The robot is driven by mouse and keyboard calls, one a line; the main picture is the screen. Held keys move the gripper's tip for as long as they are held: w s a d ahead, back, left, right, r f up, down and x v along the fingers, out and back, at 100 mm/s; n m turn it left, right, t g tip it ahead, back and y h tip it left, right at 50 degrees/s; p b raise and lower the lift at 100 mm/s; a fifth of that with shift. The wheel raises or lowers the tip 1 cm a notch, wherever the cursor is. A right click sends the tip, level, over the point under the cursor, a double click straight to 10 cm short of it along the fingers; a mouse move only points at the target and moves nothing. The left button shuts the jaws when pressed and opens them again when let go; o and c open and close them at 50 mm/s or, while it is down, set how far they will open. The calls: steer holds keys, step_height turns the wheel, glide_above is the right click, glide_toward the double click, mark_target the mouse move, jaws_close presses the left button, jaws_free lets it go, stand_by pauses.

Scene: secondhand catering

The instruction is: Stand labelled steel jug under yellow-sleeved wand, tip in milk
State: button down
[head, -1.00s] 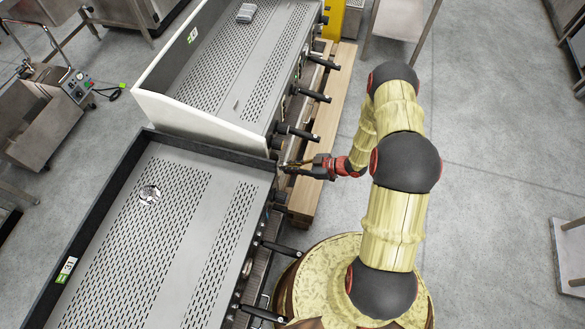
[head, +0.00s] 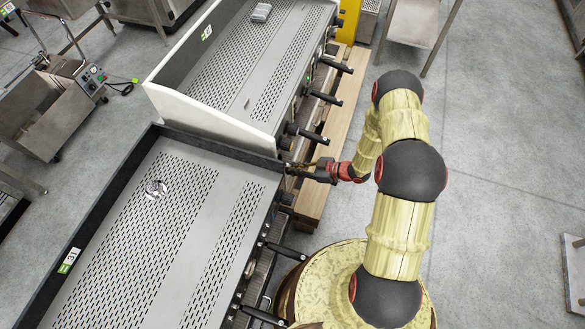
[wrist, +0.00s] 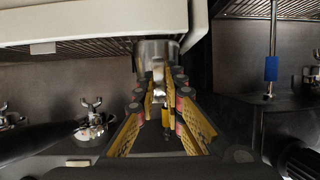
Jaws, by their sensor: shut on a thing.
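My gripper (wrist: 163,110), with yellow-sided fingers, is shut on a steel jug (wrist: 157,48) at the far end of the fingers in the wrist view. The jug's upper part shows just below a white machine panel, with a bright strip facing me; I cannot read a label. Its lower part is hidden by the fingers. In the head view my gripper (head: 296,170) is beside the gap between the two coffee machines, and the jug cannot be made out. A wand with a blue sleeve (wrist: 271,68) hangs at the right of the wrist view. I cannot identify a yellow-sleeved wand, and no milk is visible.
A white-sided coffee machine (head: 214,118) and a black-edged one (head: 150,235) stand end to end. Black handles (head: 312,134) stick out along their fronts. Metal fittings (wrist: 92,115) show at left in the wrist view. Open floor (head: 500,170) lies to the right.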

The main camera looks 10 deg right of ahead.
steer(key=c, duration=1.8)
jaws_free()
steer(key=shift+c, duration=0.2)
steer(key=shift+o, duration=0.2)
steer(key=v, duration=1.2)
steer(key=shift+f, duration=0.1)
